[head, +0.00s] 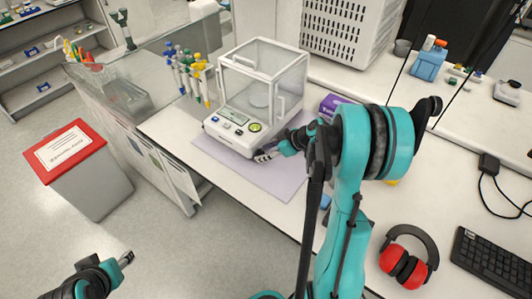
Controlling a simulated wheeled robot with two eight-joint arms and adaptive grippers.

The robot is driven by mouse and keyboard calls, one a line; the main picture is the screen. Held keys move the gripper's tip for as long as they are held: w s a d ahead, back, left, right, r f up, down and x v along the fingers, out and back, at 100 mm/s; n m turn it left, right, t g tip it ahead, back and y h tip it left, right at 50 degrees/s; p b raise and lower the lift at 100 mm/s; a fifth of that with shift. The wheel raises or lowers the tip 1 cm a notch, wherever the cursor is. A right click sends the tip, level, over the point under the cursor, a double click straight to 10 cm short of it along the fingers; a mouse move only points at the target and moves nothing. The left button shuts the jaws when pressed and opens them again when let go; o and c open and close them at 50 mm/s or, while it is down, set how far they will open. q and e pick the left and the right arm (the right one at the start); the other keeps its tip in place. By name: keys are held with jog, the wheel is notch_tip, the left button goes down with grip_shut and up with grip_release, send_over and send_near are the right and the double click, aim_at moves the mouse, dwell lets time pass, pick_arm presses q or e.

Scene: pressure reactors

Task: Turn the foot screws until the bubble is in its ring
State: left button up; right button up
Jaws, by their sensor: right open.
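The balance (228,135), white with a clear glass draft shield (264,75), stands on a lilac mat (283,182) on the bench. A round yellow-green spot, apparently the bubble level (255,127), is on its front panel; the bubble is too small to make out. My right gripper (266,154) is open at the balance's lower front right corner. It hides the foot screw there, and I cannot tell whether it touches it. The other foot screws cannot be made out. My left gripper (126,259) is over the floor at lower left, away from the balance; its opening is unclear.
A pipette rack (190,72) stands close left of the balance. A purple box (333,104) is behind my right arm. Red earmuffs (405,262) and a keyboard (493,262) lie at right. A red-lidded bin (78,165) stands on the floor at left.

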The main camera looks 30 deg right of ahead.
grip_shut()
jog(key=shift+a+m+h, duration=0.1)
jog(key=shift+m+h, duration=0.2)
jog(key=m, duration=0.1)
jog(key=m+t+h, duration=0.1)
jog(key=shift+s+a+m+h+b, duration=0.2)
jog(key=shift+a+m+h+b, duration=0.05)
jog(key=shift+m+h+b, duration=0.05)
jog(key=shift+a+m+t+h, duration=0.2)
jog(key=shift+m+t+h, duration=0.1)
jog(key=shift+m+h, duration=0.85)
jog(key=shift+r+m, duration=0.1)
jog(key=shift+m, duration=0.15)
grip_release()
